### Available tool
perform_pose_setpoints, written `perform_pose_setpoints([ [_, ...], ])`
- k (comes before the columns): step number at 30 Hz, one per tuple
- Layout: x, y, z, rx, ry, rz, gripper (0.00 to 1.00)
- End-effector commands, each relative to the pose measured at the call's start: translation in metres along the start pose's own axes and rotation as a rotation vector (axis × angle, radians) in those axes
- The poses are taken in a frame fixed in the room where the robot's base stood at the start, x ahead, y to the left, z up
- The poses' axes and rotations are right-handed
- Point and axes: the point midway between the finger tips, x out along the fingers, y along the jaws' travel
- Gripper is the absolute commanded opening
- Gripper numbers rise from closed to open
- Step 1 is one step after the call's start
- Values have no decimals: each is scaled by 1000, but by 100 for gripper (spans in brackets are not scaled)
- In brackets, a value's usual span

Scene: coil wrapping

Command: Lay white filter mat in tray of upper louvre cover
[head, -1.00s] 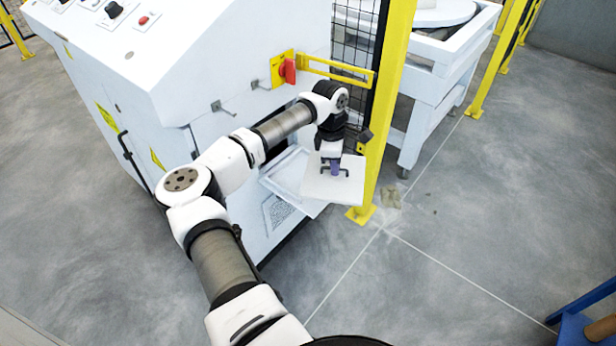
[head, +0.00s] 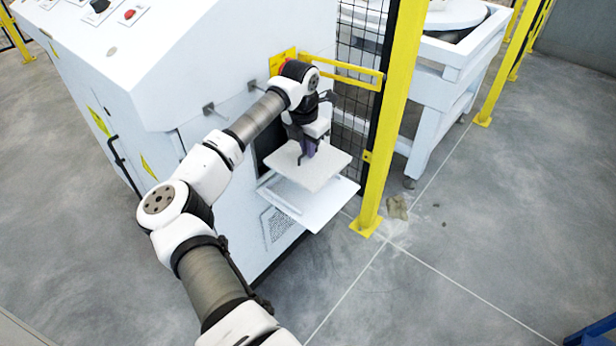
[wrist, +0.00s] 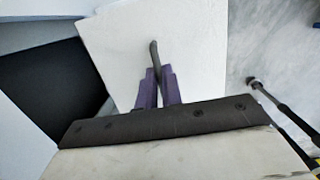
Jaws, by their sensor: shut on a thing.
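The white filter mat (head: 312,170) is a flat, pale square held by my gripper (head: 306,157) from above. The gripper's purple fingers are shut on a dark upright tab at the mat's middle. In the wrist view the mat (wrist: 125,45) spreads beyond the shut gripper (wrist: 157,72). The open louvre cover (head: 318,208) sticks out from the white cabinet as a tray below the mat. The mat is over its inner part, apparently raised above it. The mat hides much of the tray, and I cannot tell the exact gap.
The white cabinet (head: 190,80) stands left of and behind the tray, with a dark opening above it. Small hooks (head: 209,109) jut from its face. A yellow post (head: 387,150) with black mesh stands close at the right. Grey floor is clear in front.

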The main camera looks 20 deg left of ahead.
Motion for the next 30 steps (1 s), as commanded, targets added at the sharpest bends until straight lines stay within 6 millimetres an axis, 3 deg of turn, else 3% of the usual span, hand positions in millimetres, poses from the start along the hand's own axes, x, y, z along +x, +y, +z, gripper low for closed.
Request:
perform_pose_setpoints([
  [3, 31, -1, -4, 0, 1, -4, 0],
  [6, 50, -1, -6, 0, -1, -3, 0],
  [14, 70, 0, -8, 1, -1, 0, 0],
  [21, 104, -1, -12, 0, -1, -2, 0],
  [30, 107, 0, -13, 2, -1, 1, 0],
])
